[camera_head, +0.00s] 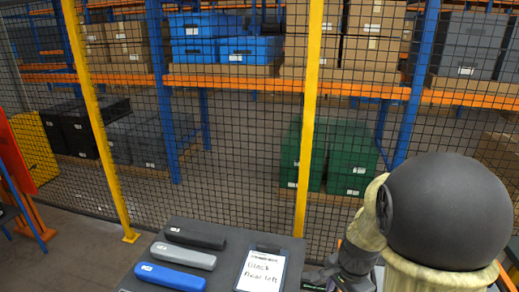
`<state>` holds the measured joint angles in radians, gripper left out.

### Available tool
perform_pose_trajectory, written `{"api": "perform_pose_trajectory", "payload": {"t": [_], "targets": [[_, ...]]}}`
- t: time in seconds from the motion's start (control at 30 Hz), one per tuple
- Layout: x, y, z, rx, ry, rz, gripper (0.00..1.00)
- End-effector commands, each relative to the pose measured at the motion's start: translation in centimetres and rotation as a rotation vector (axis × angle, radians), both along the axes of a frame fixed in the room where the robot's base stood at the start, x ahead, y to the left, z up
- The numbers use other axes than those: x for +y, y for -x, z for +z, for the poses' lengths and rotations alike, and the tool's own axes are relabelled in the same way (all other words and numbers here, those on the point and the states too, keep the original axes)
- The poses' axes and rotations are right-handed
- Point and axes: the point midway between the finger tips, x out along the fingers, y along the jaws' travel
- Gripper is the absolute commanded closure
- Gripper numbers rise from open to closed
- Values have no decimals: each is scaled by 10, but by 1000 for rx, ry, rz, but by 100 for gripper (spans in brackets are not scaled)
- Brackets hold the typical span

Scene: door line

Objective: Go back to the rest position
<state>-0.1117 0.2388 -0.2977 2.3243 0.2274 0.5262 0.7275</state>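My arm stands at the right of the picture, with a large dark rounded joint and cream links. Its dark end part, which looks like my gripper (343,274), is low beside the table's right edge. The picture's bottom edge cuts it off, and I cannot see its fingers clearly or whether they hold anything. A dark grey table (222,270) stands in front of me. On it lie a black handle (195,238), a grey handle (183,256) and a blue handle (170,277), apart from my arm.
A clipboard (262,270) with a handwritten note, seemingly starting "Black", lies on the table. A mesh fence (230,140) with yellow posts (308,120) stands behind. Beyond it are racks with boxes and bins. An orange panel (24,150) is at the left. Floor is clear left of the table.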

Motion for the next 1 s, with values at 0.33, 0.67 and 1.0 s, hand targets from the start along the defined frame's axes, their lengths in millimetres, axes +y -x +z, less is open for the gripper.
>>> {"api": "perform_pose_trajectory", "payload": {"t": [0.33, 0.67, 1.0], "targets": [[37, 46, 7, -132, 150, 892, 47], [43, 55, 9, -153, 199, 1086, 47], [43, 55, 9, -153, 197, 1083, 47]]}}
